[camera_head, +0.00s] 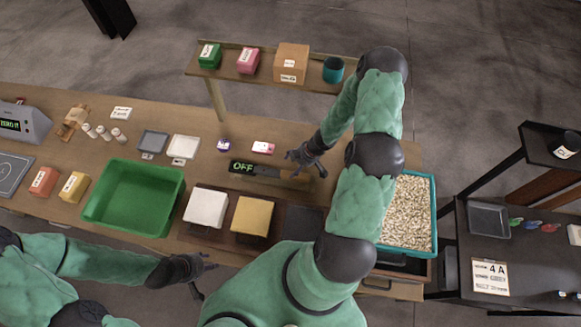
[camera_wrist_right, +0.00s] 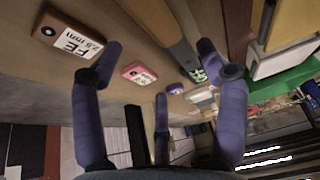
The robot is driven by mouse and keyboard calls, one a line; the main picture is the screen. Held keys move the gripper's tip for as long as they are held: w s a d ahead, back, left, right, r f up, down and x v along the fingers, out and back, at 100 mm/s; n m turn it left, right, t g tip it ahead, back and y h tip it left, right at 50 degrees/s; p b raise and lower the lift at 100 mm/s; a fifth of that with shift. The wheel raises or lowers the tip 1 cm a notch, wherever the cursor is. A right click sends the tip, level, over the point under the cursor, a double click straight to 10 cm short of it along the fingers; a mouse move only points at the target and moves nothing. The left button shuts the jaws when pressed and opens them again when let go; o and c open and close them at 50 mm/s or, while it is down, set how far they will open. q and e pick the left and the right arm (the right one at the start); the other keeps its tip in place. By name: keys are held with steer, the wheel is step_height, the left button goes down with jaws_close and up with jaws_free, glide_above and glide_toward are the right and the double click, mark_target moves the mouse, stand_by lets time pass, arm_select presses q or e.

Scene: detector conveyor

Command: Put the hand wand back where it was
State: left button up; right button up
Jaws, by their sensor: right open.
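The hand wand (camera_head: 268,175) is a dark bar with a green "OFF" display at its left end and a brownish part at its right end. It lies behind the white and yellow blocks. In the right wrist view the wand (camera_wrist_right: 183,50) runs between my fingers toward its green display. My right gripper (camera_head: 297,158) is open, with nothing between its fingers, just behind the wand's right part. I cannot tell whether it touches the wand. My left gripper (camera_head: 207,276) has its fingers spread at the near edge of the table, away from the wand.
A pink card (camera_head: 263,147) and a purple puck (camera_head: 223,145) lie behind the wand. A green tray (camera_head: 92,207), a white block (camera_head: 206,207) and a yellow block (camera_head: 252,216) are in front and left. A raised shelf (camera_head: 225,72) stands behind; a teal-rimmed bin (camera_head: 434,215) is right.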

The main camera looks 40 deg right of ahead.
steer(key=p+v, duration=0.2)
steer(key=v, duration=0.4)
steer(key=a+m+y, duration=0.2)
steer(key=a+m, duration=0.3)
steer(key=a, duration=1.4)
steer(key=s+a+m+g+h, duration=0.1)
steer(key=s+a+m+g, duration=0.2)
steer(key=s+a, duration=0.6)
steer(key=m, duration=0.2)
steer(key=shift+a+f+m, duration=0.15)
steer(key=shift+f+m, duration=0.15)
steer(key=shift+f, duration=0.1)
steer(key=shift+s, duration=0.15)
